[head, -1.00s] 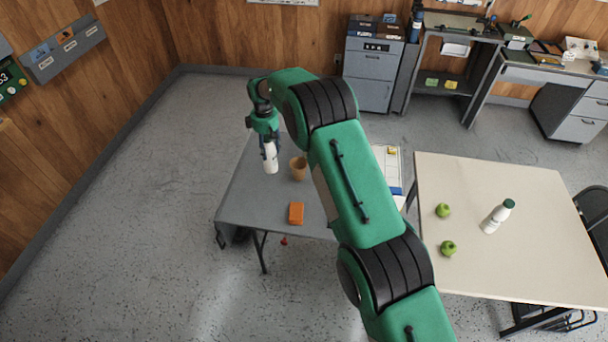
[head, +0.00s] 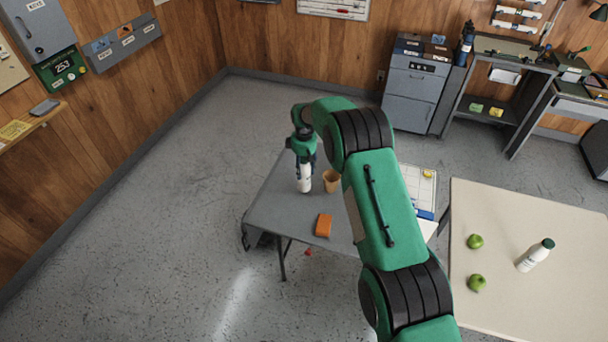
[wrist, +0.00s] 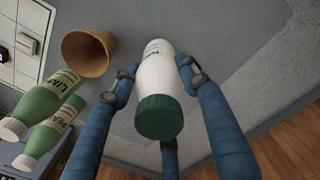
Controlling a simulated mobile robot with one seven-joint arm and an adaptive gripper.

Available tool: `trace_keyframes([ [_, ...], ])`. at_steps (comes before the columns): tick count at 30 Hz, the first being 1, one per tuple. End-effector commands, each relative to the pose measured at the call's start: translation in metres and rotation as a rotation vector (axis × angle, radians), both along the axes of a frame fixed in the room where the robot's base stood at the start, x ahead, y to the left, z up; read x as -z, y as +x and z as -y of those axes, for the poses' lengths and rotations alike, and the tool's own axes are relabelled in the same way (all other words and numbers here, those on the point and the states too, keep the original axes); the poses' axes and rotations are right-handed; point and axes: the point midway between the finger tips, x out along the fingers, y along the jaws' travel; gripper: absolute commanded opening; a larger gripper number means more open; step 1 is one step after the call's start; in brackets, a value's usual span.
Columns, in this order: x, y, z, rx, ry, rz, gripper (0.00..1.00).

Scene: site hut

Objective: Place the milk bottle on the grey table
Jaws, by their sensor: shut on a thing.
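My gripper (head: 304,160) is shut on a white milk bottle (head: 304,183) with a green cap. In the wrist view my fingers (wrist: 157,78) close around the bottle (wrist: 158,75), cap toward the camera. The bottle is roughly upright at the left part of the grey table (head: 278,208), beside a tan cup. Its base is at or just above the tabletop; I cannot tell if it touches. A second white bottle with a green cap (head: 535,255) stands on the cream table to the right.
The tan cup (head: 331,181) is close to the held bottle; an orange block (head: 323,225) lies nearer the front edge. Two green bottles (wrist: 50,110) show in the wrist view. Green apples (head: 476,241) are on the cream table (head: 500,305). My arm hides part of the grey table.

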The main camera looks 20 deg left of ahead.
Motion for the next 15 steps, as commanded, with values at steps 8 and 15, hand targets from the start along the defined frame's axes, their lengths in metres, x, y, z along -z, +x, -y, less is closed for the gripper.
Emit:
trace_keyframes([
  [8, 0.028, 0.000, 0.000, 0.000, 0.000, 0.000, 0.08],
  [15, 0.031, 0.000, 0.000, 0.000, 0.000, 0.000, 0.08],
])
